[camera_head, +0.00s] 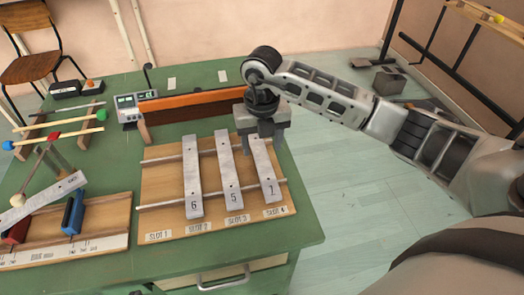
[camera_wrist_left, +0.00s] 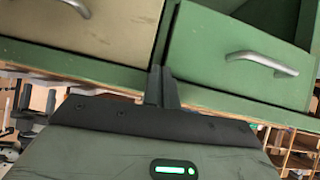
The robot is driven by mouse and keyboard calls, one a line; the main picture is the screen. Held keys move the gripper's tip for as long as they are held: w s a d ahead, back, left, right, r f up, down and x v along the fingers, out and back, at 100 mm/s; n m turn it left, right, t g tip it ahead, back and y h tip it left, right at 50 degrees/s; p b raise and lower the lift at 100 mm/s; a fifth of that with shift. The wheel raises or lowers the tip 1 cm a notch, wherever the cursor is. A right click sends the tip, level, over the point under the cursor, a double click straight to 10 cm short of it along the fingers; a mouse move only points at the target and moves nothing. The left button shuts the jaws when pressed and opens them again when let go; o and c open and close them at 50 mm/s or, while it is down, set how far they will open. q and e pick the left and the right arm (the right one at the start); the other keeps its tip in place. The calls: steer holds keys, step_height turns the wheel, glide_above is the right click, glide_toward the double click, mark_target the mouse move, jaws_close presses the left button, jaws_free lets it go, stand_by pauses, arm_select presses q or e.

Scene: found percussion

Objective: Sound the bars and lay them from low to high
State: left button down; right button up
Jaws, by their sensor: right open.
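My right gripper (camera_head: 264,143) is open, its fingers on either side of the far part of a grey bar (camera_head: 268,180) marked 7 or 1, at slot 4. Whether the fingers touch it is unclear. A bar marked 6 (camera_head: 192,180) lies at slot 2 and a bar marked 5 (camera_head: 228,175) at slot 3, both across the rails of the wooden slot board (camera_head: 160,195). Slot 1 is bare. Another grey bar (camera_head: 50,197) lies tilted over the stand at left, near a pale mallet head (camera_head: 18,200). My left gripper (camera_wrist_left: 163,88) shows only in the left wrist view, fingers together, before the drawers.
The green table (camera_head: 205,78) carries a rack with a green-headed mallet (camera_head: 62,135), a small meter box (camera_head: 130,106) and a brown beam (camera_head: 190,105). A blue block (camera_head: 73,212) is on the left stand. A chair (camera_head: 32,55) stands behind.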

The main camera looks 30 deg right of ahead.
step_height(320, 180, up, 12)
steer(key=shift+r, duration=0.2)
